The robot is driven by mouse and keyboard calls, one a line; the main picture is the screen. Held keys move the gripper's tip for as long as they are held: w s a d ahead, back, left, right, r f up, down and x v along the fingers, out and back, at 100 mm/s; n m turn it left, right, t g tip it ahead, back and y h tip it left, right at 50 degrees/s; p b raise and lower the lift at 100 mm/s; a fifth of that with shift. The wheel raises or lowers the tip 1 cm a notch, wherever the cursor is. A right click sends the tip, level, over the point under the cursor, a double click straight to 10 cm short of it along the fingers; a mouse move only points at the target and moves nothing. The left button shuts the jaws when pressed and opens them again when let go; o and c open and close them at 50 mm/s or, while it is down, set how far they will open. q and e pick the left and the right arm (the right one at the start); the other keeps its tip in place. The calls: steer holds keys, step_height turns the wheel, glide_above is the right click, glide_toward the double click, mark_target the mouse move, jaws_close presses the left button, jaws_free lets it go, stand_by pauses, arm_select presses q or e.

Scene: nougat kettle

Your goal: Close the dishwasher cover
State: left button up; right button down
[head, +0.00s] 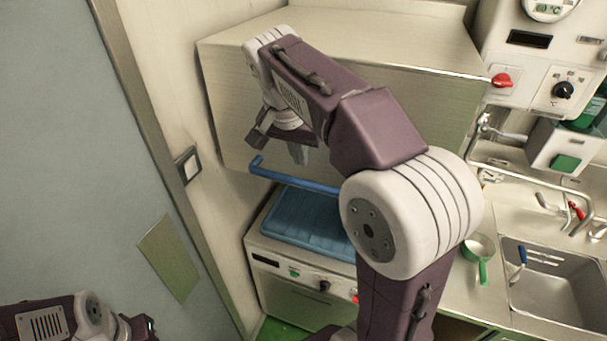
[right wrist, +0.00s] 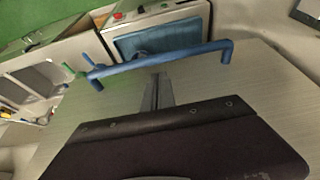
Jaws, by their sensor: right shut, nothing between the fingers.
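The dishwasher cover (head: 400,105) is a large pale metal hood, raised well above the dishwasher base (head: 300,297). A blue bar handle (head: 300,178) runs along the cover's lower front edge; it also crosses the right wrist view (right wrist: 165,62). My right gripper (head: 300,155) is shut and empty, in front of the cover's face and close to the handle. In the right wrist view its closed fingers (right wrist: 156,88) point towards the bar; I cannot tell whether they touch it. My right arm hides the handle's right end. Part of my left arm shows at bottom left, without its fingers.
A blue rack (head: 305,225) lies on the dishwasher base, under the raised cover. A sink (head: 560,285) and a green-handled strainer (head: 480,250) are at right. A control panel (head: 545,80) hangs above. A wall with a switch (head: 188,165) stands close at left.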

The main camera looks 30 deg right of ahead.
mark_target(305, 181)
steer(key=shift+a+p+x, duration=0.2)
steer(key=shift+p+x, duration=0.3)
steer(key=shift+x, duration=3.35)
steer(key=shift+f, duration=0.15)
step_height(305, 181, down, 37)
steer(key=b, duration=3.1)
steer(key=shift+s, duration=0.15)
steer(key=shift+a, duration=0.1)
